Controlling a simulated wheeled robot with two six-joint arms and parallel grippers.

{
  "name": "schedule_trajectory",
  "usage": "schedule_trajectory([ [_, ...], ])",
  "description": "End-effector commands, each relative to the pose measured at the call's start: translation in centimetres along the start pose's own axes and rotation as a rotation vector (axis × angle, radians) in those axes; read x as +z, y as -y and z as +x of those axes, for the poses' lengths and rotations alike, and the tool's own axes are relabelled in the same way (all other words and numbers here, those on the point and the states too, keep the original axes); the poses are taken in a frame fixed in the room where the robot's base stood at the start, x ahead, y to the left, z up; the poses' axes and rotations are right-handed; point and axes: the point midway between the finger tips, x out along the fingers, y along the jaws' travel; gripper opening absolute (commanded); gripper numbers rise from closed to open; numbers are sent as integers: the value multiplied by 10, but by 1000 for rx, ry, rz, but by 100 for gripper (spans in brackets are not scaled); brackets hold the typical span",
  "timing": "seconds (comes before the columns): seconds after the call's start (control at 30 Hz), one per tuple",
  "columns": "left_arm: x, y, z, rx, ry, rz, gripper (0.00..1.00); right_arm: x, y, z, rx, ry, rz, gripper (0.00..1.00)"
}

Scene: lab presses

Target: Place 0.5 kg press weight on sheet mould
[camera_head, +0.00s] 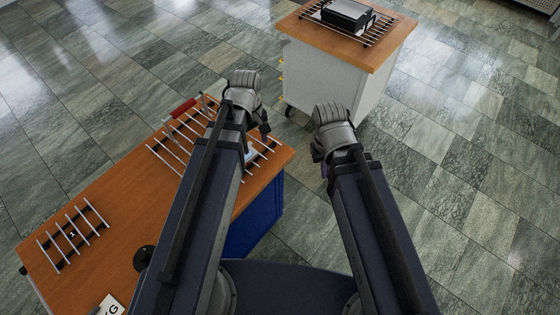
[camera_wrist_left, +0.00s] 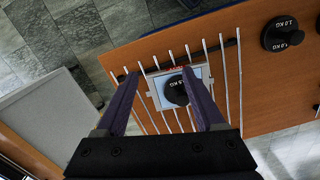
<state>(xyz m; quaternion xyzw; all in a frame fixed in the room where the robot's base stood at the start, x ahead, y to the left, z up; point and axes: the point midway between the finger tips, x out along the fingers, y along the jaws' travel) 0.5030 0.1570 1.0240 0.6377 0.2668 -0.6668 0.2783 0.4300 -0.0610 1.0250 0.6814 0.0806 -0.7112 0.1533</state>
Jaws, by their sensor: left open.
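My left gripper (camera_wrist_left: 163,108) is open above the rack on the wooden bench. A black press weight (camera_wrist_left: 175,92) shows between its fingers in the left wrist view; its marking is only partly readable. The weight sits on a pale framed plate (camera_wrist_left: 154,97), perhaps the sheet mould, on the metal bars. I cannot tell whether the fingers touch the weight. In the head view my left gripper (camera_head: 262,130) hides most of this spot. My right gripper (camera_head: 323,153) hangs over the floor to the right of the bench, its jaw state unclear.
A red handle (camera_head: 183,108) edges the larger rack. A second cart (camera_head: 345,75) holds a black box (camera_head: 348,14).

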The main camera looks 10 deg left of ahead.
Motion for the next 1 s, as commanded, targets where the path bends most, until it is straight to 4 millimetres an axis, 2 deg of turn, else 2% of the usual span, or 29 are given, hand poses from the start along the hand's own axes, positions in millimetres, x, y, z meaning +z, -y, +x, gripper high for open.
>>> schedule_trajectory([
  [0.03,27,-4,1,-20,-10,180,71,0,0,0,0,0,0,0],
  [0.2,83,-14,3,-85,-34,713,71,0,0,0,0,0,0,0],
  [0.3,104,-15,4,-115,-39,925,71,0,0,0,0,0,0,0],
  [0.4,115,-16,4,-134,-41,1055,71,0,0,0,0,0,0,0],
  [0.53,121,-16,4,-144,-41,1121,71,0,0,0,0,0,0,0],
  [0.8,120,-17,5,-143,-41,1123,71,0,0,1,0,0,0,0],
  [1.0,119,-17,29,-143,-41,1121,71,-2,2,25,0,0,1,0],
])
